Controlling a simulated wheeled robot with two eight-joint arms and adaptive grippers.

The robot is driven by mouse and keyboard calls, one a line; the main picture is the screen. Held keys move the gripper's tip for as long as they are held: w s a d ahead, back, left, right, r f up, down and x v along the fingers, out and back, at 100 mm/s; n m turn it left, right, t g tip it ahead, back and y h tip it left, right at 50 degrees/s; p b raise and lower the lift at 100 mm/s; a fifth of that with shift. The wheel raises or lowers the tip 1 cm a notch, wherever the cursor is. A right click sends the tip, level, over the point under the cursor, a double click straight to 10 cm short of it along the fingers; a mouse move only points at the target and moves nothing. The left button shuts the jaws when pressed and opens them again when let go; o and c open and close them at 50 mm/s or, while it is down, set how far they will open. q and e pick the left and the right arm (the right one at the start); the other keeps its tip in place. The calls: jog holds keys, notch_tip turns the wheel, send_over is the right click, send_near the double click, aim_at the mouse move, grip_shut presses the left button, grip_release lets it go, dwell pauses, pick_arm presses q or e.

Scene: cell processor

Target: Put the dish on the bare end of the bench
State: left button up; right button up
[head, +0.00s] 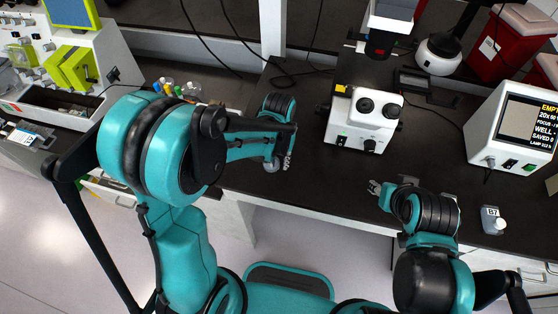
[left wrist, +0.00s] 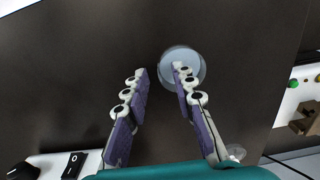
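The round, clear dish (left wrist: 183,66) lies on the dark bench top in the left wrist view. The tip of one finger of my left gripper (left wrist: 160,70) overlaps it in the picture; I cannot tell if they touch. The two purple-padded fingers are apart, with bare bench between them. In the head view the dish (head: 271,165) shows as a pale disc beside my left gripper (head: 287,162), near the front edge of the bench (head: 325,185).
A white microscope (head: 362,122) stands behind the grippers. A monitor box (head: 515,125) and a small labelled bottle (head: 492,220) are at the right. Small capped bottles (head: 178,90) stand at the left, near a white and green machine (head: 75,65). Cables lie along the back.

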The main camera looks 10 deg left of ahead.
aim_at(279, 164)
pick_arm(q)
notch_tip(279, 164, up, 12)
jog(key=p, duration=0.3)
jog(key=s+a+r+t, duration=0.5)
jog(key=s+a+t, duration=0.2)
jog(key=s, duration=0.3)
jog(key=shift+s+r, duration=0.3)
jog(key=shift+f, duration=0.1)
